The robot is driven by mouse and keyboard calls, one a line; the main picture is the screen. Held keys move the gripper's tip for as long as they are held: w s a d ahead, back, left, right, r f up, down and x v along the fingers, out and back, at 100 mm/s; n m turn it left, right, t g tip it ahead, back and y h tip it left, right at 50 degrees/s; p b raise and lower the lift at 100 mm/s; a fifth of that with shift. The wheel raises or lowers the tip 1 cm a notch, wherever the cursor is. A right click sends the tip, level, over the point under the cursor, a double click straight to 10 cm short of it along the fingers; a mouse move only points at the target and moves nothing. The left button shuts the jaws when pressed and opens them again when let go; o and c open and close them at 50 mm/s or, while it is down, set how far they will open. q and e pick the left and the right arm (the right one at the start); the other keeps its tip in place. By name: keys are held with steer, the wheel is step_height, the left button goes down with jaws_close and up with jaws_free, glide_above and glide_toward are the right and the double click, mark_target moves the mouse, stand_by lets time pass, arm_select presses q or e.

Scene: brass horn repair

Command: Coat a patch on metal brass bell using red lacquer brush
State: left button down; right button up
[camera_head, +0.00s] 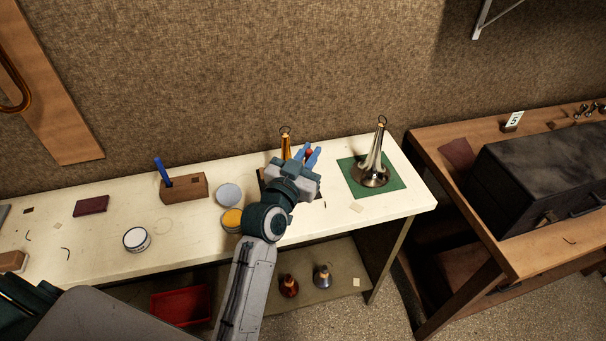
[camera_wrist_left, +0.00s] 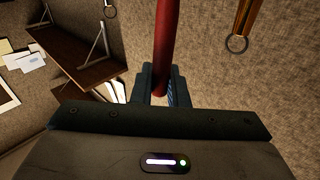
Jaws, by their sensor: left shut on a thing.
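My left gripper (camera_head: 309,157) is above the right part of the pale bench, its blue fingers shut on a red brush handle (camera_head: 309,152). In the left wrist view the red handle (camera_wrist_left: 166,40) runs up from between the fingers (camera_wrist_left: 160,88); its bristles are not visible. A silvery brass bell (camera_head: 371,172) stands upright on a green mat (camera_head: 394,184), right of the gripper and apart from it. A golden bell (camera_head: 285,146) stands behind the gripper, its lower part hidden. I cannot make out a patch on either bell. My right gripper is not in view.
An open tin with yellow contents (camera_head: 232,219) is beside my left wrist, near a pale round lid (camera_head: 228,194). A wooden block (camera_head: 184,190) holds a blue handle. A white tin (camera_head: 136,239) stands left. A dark case (camera_head: 545,172) sits on the right table.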

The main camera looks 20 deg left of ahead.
arm_select(q)
steer(key=w+a+f+b, duration=0.2)
steer(key=w+f+b, duration=0.2)
steer(key=f+b, duration=0.1)
steer(key=shift+a+f, duration=0.35)
steer(key=shift+f, duration=0.05)
stand_by(0.7)
steer(key=shift+w+a+f+b, duration=0.35)
steer(key=shift+w+f+b, duration=0.2)
steer(key=shift+f, duration=0.2)
stand_by(0.3)
